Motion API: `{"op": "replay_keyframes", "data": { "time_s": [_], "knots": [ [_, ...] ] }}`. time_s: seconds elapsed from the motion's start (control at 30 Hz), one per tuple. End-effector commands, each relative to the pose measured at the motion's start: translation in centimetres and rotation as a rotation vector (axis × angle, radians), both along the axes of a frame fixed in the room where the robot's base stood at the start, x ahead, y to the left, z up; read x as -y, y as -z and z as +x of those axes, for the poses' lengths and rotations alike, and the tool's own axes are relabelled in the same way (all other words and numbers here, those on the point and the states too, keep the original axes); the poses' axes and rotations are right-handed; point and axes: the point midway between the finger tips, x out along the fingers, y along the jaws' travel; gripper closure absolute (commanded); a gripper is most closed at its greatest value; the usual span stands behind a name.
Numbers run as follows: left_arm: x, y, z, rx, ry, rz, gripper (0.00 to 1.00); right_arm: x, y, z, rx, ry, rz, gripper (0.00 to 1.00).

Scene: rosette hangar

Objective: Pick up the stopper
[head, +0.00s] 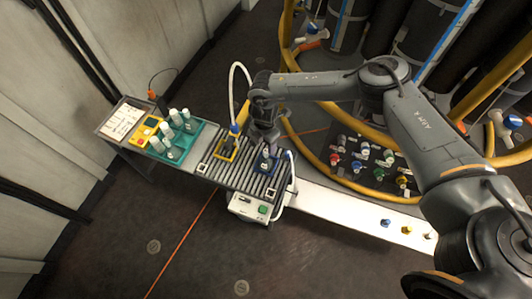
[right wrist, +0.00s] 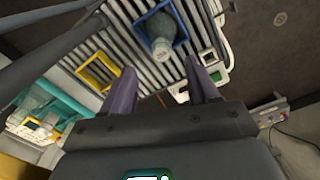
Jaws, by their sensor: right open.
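My right gripper (head: 265,138) comes down over the slatted rack in the head view, close to the blue square frame (head: 268,163). In the right wrist view its two fingers (right wrist: 162,88) are apart with nothing between them. Beyond the fingertips, a greyish bottle (right wrist: 155,28) with a pale end stands inside the blue frame. Small stopper-like pieces stand on the white shelf: a blue one (head: 386,222), a yellow one (head: 406,230) and another at the right end (head: 428,236). I cannot tell which piece is the stopper. My left gripper is not in view.
A yellow frame (head: 225,148) sits beside the blue one, with a white hose above. A teal tray (head: 187,148) with several pale bottles is to the left. A dark board (head: 372,160) with coloured fittings and a yellow hose lie behind right. The white shelf (head: 340,206) is mostly bare.

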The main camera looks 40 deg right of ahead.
Motion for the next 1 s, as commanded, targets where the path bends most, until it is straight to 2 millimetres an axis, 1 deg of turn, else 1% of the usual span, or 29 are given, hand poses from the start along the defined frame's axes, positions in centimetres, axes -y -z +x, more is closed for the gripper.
{"op": "replay_keyframes", "data": {
  "time_s": [0.03,0.1,0.3,0.4,0.63,0.67,0.93,0.97,1.0],
  "knots": [
    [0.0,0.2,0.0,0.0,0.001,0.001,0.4,0.1,0.8,-0.1,-0.002,-0.001,-0.002,0.4],
    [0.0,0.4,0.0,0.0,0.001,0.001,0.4,0.3,1.8,-0.2,-0.002,0.0,-0.001,0.4],
    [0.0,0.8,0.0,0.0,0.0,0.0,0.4,0.4,4.0,-0.2,-0.002,0.0,-0.001,0.4],
    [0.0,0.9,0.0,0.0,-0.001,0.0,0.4,0.4,4.4,-0.2,-0.001,-0.001,0.0,0.4],
    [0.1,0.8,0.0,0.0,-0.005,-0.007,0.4,0.4,4.4,-0.2,-0.001,0.0,0.0,0.4],
    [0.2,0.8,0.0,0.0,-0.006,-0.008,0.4,0.4,4.4,-0.2,-0.001,0.0,0.0,0.43],
    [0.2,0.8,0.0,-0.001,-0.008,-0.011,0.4,0.4,4.4,-0.2,-0.001,0.0,0.0,0.85],
    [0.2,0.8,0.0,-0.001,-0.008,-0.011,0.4,0.4,4.4,-0.2,-0.001,0.0,0.0,0.88],
    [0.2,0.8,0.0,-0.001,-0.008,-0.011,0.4,0.4,4.4,-0.2,-0.001,0.0,0.0,0.88]
  ]
}}
